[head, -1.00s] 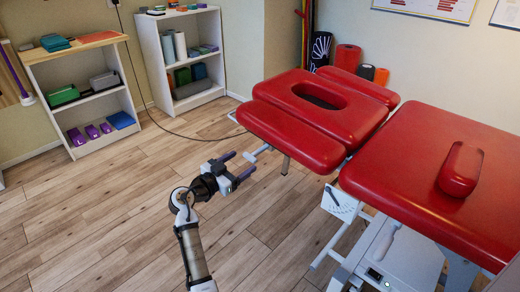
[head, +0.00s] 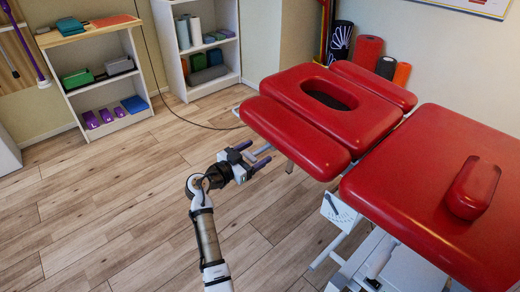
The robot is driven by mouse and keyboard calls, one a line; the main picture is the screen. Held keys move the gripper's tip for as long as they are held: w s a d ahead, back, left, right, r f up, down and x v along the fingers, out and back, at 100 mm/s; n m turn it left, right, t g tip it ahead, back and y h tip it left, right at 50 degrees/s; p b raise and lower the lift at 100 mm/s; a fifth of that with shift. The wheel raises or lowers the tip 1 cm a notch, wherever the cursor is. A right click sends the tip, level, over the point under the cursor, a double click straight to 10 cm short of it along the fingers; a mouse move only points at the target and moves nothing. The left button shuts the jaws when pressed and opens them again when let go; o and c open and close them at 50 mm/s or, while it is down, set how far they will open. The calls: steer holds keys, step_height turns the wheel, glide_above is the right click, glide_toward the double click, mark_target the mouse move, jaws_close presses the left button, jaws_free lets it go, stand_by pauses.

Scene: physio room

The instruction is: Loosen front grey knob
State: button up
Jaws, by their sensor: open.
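The red treatment table's face section (head: 320,95) has a front side panel (head: 300,138). A small grey knob (head: 263,150) sticks out below this panel's left edge. My gripper (head: 254,154) is open, with one dark-tipped finger on each side of the knob. Whether either finger touches it cannot be told. The fingers partly hide the knob's near end.
The table's larger red section (head: 430,190) carries a red bolster (head: 472,187). A white plate with a lever (head: 338,211) hangs below it. Shelves (head: 105,80) stand at the back left. The wooden floor (head: 120,200) left of my arm is clear. A cable (head: 190,124) lies on the floor.

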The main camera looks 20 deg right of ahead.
steer(key=shift+w+d, duration=0.1)
steer(key=shift+d, duration=0.05)
steer(key=c, duration=1)
